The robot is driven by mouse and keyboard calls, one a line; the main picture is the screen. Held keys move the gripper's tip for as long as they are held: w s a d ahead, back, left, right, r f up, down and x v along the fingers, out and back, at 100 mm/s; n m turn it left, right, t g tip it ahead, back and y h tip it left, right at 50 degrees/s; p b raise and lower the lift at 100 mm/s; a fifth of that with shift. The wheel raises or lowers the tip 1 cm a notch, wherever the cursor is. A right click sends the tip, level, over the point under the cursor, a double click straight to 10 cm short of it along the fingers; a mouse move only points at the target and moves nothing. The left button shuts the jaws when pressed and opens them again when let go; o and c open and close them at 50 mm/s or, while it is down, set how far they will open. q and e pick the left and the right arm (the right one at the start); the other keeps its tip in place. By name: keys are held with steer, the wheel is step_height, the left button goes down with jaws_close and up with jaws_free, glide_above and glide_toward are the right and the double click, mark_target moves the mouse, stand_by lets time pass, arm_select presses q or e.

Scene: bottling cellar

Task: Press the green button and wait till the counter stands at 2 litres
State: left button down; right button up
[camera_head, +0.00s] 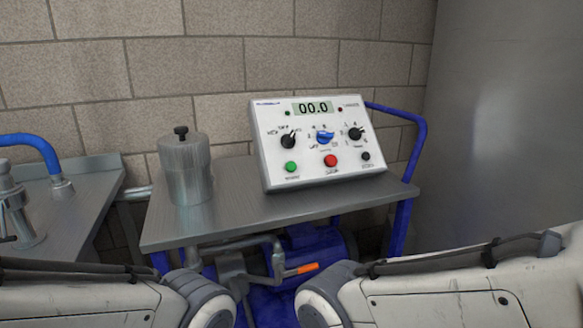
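A white control box (318,143) with a sloped front stands on a metal-topped cart. Its green button (291,167) is at the lower left of the panel, left of a red button (330,160). The counter display (313,108) at the top reads 00.0. Dark knobs sit at the left and right of the panel, with a blue knob (324,137) between them. Links of both my arms show along the bottom edge. Neither gripper is in view, and nothing touches the panel.
A metal canister (186,172) with a black knob stands left of the box on the cart top (240,205). A blue handle rail (408,118) is at the cart's right. A blue pump with an orange-handled valve (301,270) sits below. A steel sink is at left.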

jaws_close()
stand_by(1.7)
